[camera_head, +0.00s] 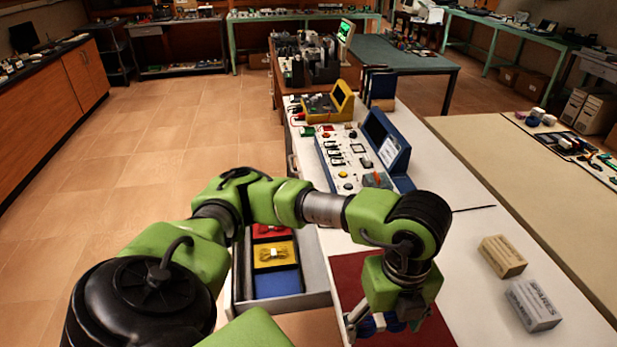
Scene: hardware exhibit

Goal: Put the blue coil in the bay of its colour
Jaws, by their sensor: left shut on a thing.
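My left gripper (383,321) is low in the view, pointing down over a dark red mat (347,268) on the white bench. It is shut on the blue coil (366,326), which is mostly hidden by the fingers and the picture's lower edge. To its left is an open drawer (316,262) with coloured bays. The blue bay (278,284) is nearest and its visible part is empty. The red bay (270,231) is farthest and partly hidden by my arm. My right gripper is not in view.
A tan box (502,257) and a grey SPARES box (533,304) stand on the bench to the right. A blue-and-white control panel (350,160) stands farther back. My left arm crosses above the drawer. Bench space between mat and boxes is clear.

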